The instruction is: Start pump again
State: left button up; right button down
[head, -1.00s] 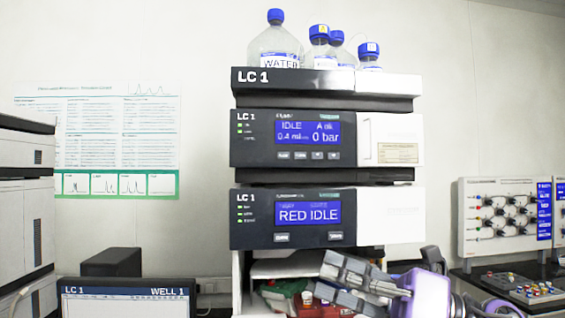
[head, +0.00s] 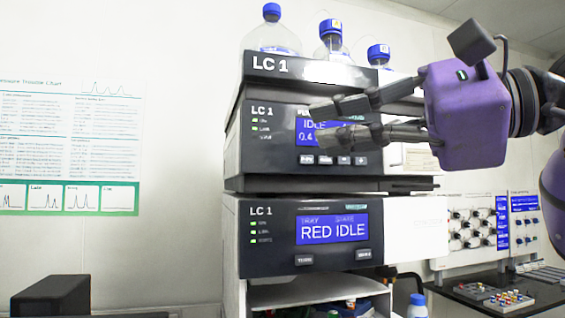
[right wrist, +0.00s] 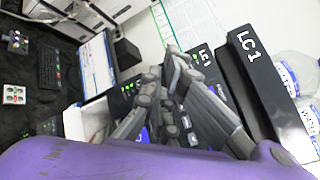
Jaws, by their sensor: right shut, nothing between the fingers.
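The pump module (head: 265,150) of the LC 1 stack has a blue display (head: 305,136) with "IDLE" and "0.4" readable; the rest is covered by my fingers. A row of small keys (head: 325,160) runs below the display. My right gripper (head: 315,124) comes in from the right, shut and empty, its fingers in front of the pump's display, above the keys. I cannot tell whether it touches the panel. In the right wrist view the fingers (right wrist: 172,62) reach toward the stack's dark fronts. My left gripper is not in view.
A lower module (head: 285,240) shows "RED IDLE" and has two keys. Blue-capped bottles (head: 272,35) stand in the top tray (head: 310,70). A wall chart (head: 68,130) hangs at left. A panel with knobs (head: 470,228) stands at right.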

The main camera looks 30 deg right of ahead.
aim_at(306, 159)
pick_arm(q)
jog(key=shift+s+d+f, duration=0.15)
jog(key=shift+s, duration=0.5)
pick_arm(e)
jog(key=w, duration=0.2)
jog(key=w+d, duration=0.1)
jog(key=w, duration=0.2)
jog(key=w+d, duration=0.1)
jog(key=w, duration=0.2)
jog(key=shift+d, duration=0.25)
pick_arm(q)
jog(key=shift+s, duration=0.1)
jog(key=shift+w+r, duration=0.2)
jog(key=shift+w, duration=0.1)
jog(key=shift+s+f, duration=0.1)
pick_arm(e)
jog(key=shift+w, duration=0.1)
dwell(0.4)
jog(key=shift+w+d, duration=0.1)
jog(key=shift+w, duration=0.2)
dwell(0.4)
